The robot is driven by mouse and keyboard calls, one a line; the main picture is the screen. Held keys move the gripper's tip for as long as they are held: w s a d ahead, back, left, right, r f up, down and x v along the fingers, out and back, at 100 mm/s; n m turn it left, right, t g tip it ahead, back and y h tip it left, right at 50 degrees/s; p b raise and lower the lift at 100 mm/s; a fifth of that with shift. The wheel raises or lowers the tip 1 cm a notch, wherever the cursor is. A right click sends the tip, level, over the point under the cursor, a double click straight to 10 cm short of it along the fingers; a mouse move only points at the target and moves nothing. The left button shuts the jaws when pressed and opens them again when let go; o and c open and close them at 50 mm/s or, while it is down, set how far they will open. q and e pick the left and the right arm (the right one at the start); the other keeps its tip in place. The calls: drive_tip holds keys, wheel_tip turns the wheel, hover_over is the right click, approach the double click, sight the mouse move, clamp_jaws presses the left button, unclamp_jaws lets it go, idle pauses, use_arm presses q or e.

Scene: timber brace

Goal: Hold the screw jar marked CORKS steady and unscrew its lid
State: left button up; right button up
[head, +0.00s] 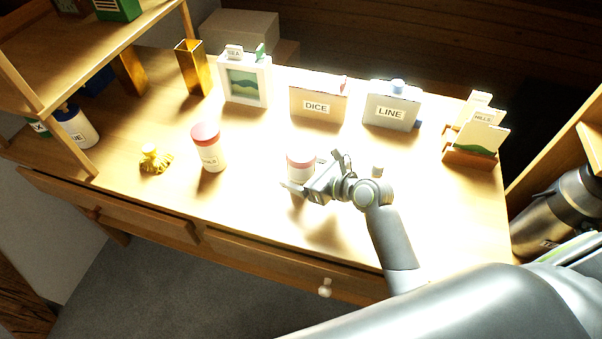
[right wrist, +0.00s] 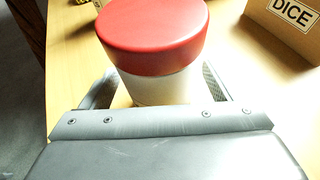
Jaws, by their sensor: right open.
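A white jar with a red lid (head: 300,163) stands upright on the desk. My right gripper (head: 314,174) is open beside it, with one finger on each side. In the right wrist view the jar's red lid (right wrist: 152,35) and white body (right wrist: 160,88) show between the spread fingers; I cannot tell whether they touch it. No label shows on this jar. Another white jar with a red lid (head: 207,150) stands to the left; its label is too small to read surely. I cannot read CORKS on either. My left gripper is not in view.
A yellow object (head: 154,159) lies at the left. A DICE box (head: 317,100), a LINE box (head: 391,106) and a framed picture (head: 244,80) stand behind. A card holder (head: 470,156) is at the right. Desk between the two jars is clear.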

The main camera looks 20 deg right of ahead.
sight(301, 151)
drive_tip(key=shift+w+a+f, duration=0.2)
drive_tip(key=shift+w+a, duration=0.05)
drive_tip(key=shift+w, duration=0.15)
drive_tip(key=c, duration=1.1)
wheel_tip(301, 151, up, 10)
drive_tip(key=shift+r+p, duration=0.1)
drive_tip(key=shift+p, duration=1.05)
drive_tip(key=shift+c, duration=0.2)
drive_tip(key=o, duration=0.5)
drive_tip(key=c, duration=0.8)
drive_tip(key=shift+c, duration=0.2)
